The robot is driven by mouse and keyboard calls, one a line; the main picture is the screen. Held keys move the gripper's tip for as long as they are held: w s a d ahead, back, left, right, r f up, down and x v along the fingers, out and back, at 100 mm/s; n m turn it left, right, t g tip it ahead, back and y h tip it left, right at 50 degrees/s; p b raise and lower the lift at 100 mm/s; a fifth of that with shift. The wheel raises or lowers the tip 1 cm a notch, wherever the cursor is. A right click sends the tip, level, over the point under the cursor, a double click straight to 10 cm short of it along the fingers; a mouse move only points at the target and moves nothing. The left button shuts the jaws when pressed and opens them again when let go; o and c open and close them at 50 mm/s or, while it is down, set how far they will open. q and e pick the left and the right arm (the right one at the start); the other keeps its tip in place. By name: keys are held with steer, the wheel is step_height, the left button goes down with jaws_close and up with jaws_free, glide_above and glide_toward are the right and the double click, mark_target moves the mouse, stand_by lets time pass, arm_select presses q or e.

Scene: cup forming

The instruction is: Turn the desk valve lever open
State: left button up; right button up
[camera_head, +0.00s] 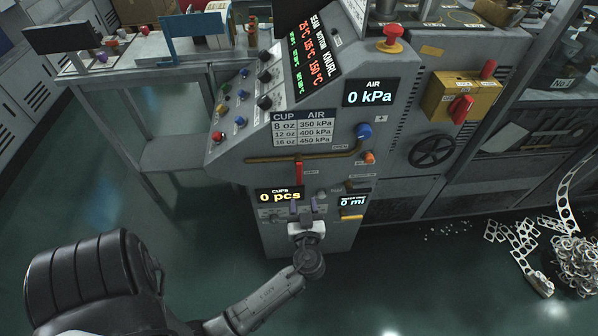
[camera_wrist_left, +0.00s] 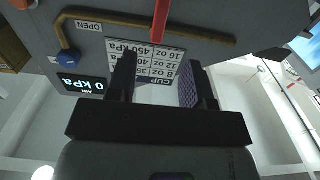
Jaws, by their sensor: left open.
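The valve lever is a red handle (camera_head: 299,172) hanging straight down from a brown pipe (camera_head: 262,160) on the grey desk's front, left of an OPEN label (camera_head: 340,147). My left gripper (camera_head: 305,206) is just below the lever in the head view, its two fingers apart. In the left wrist view, turned upside down, the red lever (camera_wrist_left: 160,20) is at the top, beyond the open, empty fingers of my left gripper (camera_wrist_left: 160,75). My right gripper is not in view.
A blue knob (camera_head: 363,131) sits by the pipe's right end, with an orange knob (camera_head: 369,157) below. The cups display (camera_head: 279,196) and another display (camera_head: 352,201) flank my gripper. Metal scrap (camera_head: 577,262) lies at the far right. The floor before the desk is clear.

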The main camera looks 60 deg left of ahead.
mark_target(299, 174)
arm_select(q)
steer(key=x, duration=1.2)
steer(key=shift+a, duration=0.25)
steer(key=shift+c, duration=0.3)
jaws_close()
